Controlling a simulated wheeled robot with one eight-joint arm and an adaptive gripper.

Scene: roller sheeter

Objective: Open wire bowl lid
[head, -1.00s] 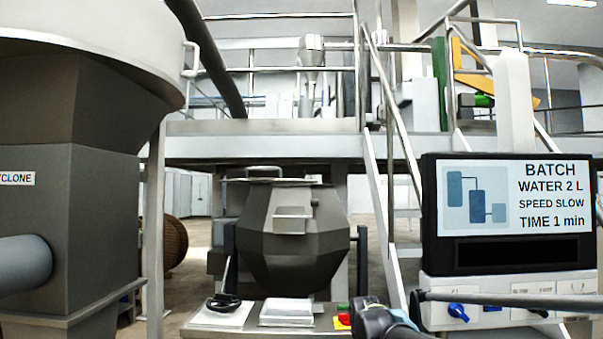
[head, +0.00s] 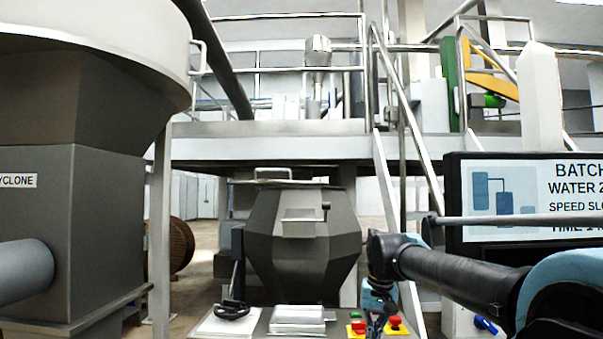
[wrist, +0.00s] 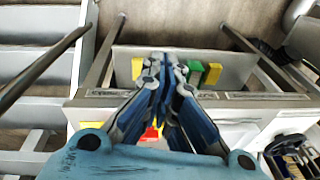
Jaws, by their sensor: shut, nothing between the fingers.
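A grey faceted bowl (head: 305,240) stands in the middle of the head view, below the platform. Its flat lid (head: 325,184) lies on top, with a loop handle (head: 272,172) standing up at the left. The lid looks down on the rim. My gripper (head: 375,328) is low and to the right of the bowl, pointing down, well apart from lid and handle. In the wrist view my gripper (wrist: 162,60) is shut, its blue and grey fingers together with nothing between them. The bowl and lid cannot be made out in the wrist view.
A panel with a red button (head: 395,324) lies close to my gripper. A small silver box (head: 298,318) sits in front of the bowl. A stair rail (head: 410,160) and a sign screen (head: 520,200) stand right. A large cyclone (head: 80,200) fills the left.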

